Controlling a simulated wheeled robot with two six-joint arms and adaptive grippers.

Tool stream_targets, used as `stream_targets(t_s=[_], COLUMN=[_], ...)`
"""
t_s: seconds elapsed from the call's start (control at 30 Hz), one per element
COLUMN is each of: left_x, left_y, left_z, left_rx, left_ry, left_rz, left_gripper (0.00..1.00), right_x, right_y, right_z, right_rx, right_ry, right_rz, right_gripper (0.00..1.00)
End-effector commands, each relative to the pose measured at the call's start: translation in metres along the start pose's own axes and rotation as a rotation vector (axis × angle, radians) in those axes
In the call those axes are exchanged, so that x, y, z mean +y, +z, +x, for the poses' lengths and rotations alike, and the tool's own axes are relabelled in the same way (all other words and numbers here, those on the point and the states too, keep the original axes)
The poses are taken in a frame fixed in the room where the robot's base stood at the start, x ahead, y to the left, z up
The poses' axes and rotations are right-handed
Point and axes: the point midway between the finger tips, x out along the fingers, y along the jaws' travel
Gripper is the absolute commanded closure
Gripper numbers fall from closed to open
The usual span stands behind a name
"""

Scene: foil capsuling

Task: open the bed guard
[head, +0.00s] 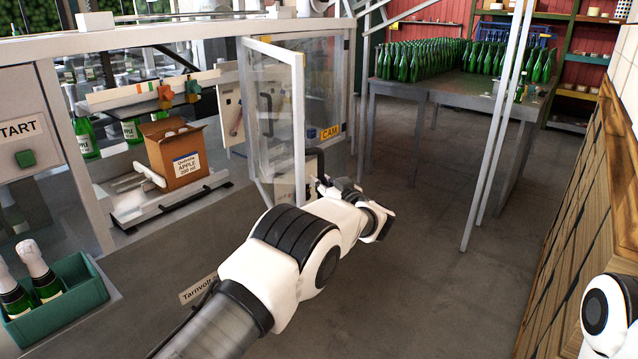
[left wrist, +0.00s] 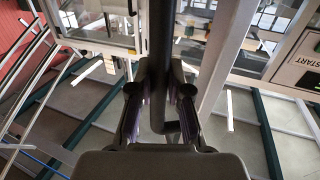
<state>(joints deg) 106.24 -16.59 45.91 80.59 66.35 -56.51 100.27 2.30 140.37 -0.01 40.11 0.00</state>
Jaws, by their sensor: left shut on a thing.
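The bed guard (head: 298,125) is a clear panel in a white frame on the front of the machine. In the head view it stands swung out at an angle, so it is at least partly open. Its black bar handle (head: 320,160) is at the lower right of the panel. My left gripper (head: 323,183) is at this handle. In the left wrist view the dark bar (left wrist: 161,60) runs between the two fingers of my left gripper (left wrist: 160,100), which are shut on it. The finger contact is partly hidden in the head view. My right gripper is out of view.
A cardboard box (head: 178,158) sits on the machine's bed at left. A green crate (head: 58,300) with foil-topped bottles is at lower left. A table (head: 440,88) of green bottles stands at the back, behind pale posts (head: 497,120). The floor (head: 400,220) between is clear.

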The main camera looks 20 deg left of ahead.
Motion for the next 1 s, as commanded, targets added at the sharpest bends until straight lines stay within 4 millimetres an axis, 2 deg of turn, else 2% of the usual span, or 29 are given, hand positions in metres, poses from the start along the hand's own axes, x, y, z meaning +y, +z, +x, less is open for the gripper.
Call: stream_targets(t_s=[0.2, 0.23, 0.3, 0.67, 0.77, 1.0], left_x=[-0.001, -0.001, -0.001, 0.0, 0.0, 0.0], left_y=[0.001, 0.001, 0.001, -0.006, -0.021, -0.077], left_z=[0.0, 0.001, 0.001, 0.001, 0.001, 0.001], left_rx=[-0.002, -0.002, -0.001, 0.001, 0.003, 0.002], left_ry=[0.0, 0.0, -0.001, 0.0, -0.001, -0.001], left_rz=[0.001, 0.001, 0.001, -0.002, -0.002, -0.003], left_gripper=[1.0, 0.76, 0.57, 0.57, 0.57, 0.57], right_x=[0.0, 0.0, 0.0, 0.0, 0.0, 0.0], right_y=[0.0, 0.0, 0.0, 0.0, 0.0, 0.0], right_z=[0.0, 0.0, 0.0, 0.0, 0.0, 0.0], right_rx=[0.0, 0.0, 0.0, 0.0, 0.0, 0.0], right_ry=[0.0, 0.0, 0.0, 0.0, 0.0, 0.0], right_rz=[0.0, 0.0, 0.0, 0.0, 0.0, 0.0], right_gripper=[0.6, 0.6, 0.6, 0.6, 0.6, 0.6])
